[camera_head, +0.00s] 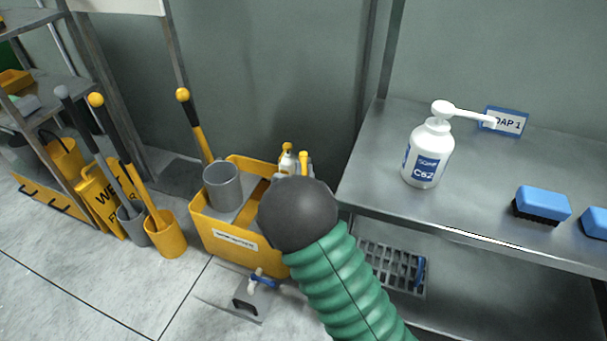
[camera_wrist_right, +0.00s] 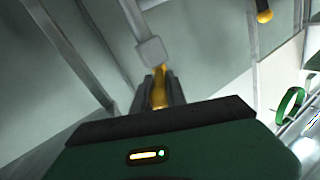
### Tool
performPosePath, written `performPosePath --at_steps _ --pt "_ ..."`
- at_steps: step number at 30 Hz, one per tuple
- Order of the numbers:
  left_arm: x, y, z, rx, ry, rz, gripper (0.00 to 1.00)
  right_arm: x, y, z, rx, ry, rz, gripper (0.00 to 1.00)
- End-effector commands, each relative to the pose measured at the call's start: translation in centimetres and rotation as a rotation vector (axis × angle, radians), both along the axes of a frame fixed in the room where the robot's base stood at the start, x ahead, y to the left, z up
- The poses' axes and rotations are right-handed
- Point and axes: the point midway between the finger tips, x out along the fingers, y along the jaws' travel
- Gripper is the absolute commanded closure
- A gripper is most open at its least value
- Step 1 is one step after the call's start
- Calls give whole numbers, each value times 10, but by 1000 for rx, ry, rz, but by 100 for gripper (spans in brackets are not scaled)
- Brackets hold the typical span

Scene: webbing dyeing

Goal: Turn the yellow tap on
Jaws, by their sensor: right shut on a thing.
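My right gripper (camera_wrist_right: 159,92) is shut on a yellow piece (camera_wrist_right: 158,88), which looks like the yellow tap, in the right wrist view. The piece sits between the two dark fingers, just below a grey block on a pale pipe (camera_wrist_right: 151,52). The fingers cover most of it, so I cannot tell how far it is turned. In the head view, my green right arm and its dark round end reach over the yellow bucket, and the fingers are hidden. My left gripper is not in view.
A yellow mop bucket (camera_head: 217,233) with a grey cylinder and small bottles stands on the floor. A steel table (camera_head: 480,180) at the right holds a soap bottle (camera_head: 428,155) and blue brushes (camera_head: 542,204). Long-handled tools and a yellow wet-floor sign (camera_head: 104,197) stand at the left.

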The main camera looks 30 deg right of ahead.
Motion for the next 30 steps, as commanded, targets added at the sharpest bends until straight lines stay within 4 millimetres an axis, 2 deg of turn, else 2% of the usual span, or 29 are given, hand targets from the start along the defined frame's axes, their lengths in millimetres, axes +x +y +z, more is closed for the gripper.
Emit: performPosePath --at_steps 3,4,9,18,20,24,26,30 --pt "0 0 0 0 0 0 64 1 1 0 1 0 1 100" --pt "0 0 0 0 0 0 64 1 1 0 1 0 1 80" --pt "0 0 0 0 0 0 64 0 1 0 1 -1 0 61" --pt "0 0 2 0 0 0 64 0 0 4 1 -2 0 61" --pt "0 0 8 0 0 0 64 0 0 11 2 -3 0 61" --pt "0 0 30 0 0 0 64 1 0 45 3 -5 -1 61" --pt "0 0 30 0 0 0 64 -14 11 39 4 4 3 61" --pt "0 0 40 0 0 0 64 -51 33 43 2 4 3 61"
